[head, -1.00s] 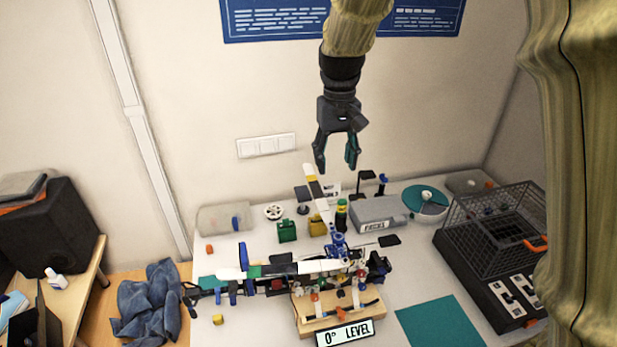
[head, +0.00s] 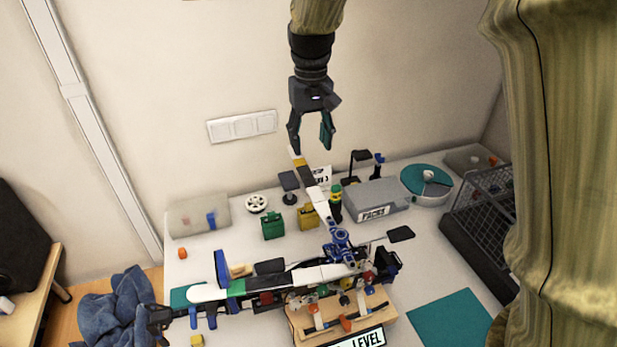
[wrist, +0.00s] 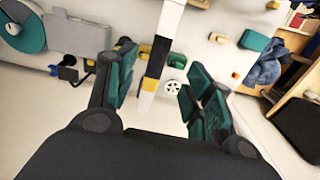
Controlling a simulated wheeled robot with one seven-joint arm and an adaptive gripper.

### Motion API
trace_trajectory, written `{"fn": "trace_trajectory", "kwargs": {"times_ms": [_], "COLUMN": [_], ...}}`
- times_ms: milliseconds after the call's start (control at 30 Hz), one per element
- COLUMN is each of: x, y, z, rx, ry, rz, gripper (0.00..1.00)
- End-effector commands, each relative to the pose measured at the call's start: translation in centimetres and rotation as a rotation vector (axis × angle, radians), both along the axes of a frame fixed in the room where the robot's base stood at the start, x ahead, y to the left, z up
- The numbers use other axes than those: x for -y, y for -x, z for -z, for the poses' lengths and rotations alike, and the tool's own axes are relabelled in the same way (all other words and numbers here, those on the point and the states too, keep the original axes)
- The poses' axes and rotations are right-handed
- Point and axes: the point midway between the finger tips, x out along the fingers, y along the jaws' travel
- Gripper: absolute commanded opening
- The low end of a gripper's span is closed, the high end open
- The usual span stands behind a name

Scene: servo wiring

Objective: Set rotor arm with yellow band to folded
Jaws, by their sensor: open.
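The rotor arm with the yellow band (head: 313,189) rises up and slightly left from the blue hub (head: 340,243) of the model in the head view. Its yellow band is near the upper tip. My gripper (head: 311,145) is open and empty, pointing down close to that tip. In the wrist view the banded arm (wrist: 158,58) runs between the two spread fingers of my gripper (wrist: 160,68), and I see no contact. Another rotor arm with a green band (head: 237,287) stretches left along the model.
The model sits on a wooden stand (head: 300,326) with a level sign (head: 369,340). Behind it are a green block (head: 272,226), a yellow block (head: 308,216), a white wheel (head: 257,203) and a grey box (head: 377,197). A wire basket (head: 487,210) stands right. A teal mat (head: 452,318) lies clear.

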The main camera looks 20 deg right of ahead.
Motion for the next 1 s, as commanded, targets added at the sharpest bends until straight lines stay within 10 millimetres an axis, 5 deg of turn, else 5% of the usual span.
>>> {"fn": "trace_trajectory", "kwargs": {"times_ms": [700, 1000], "x": [0.1, 0.1], "y": [0.1, 0.1], "z": [8.9, 10.6], "rx": [-0.003, -0.001], "ry": [-0.001, -0.001], "rz": [0.002, 0.003], "gripper": [0.52, 0.52]}}
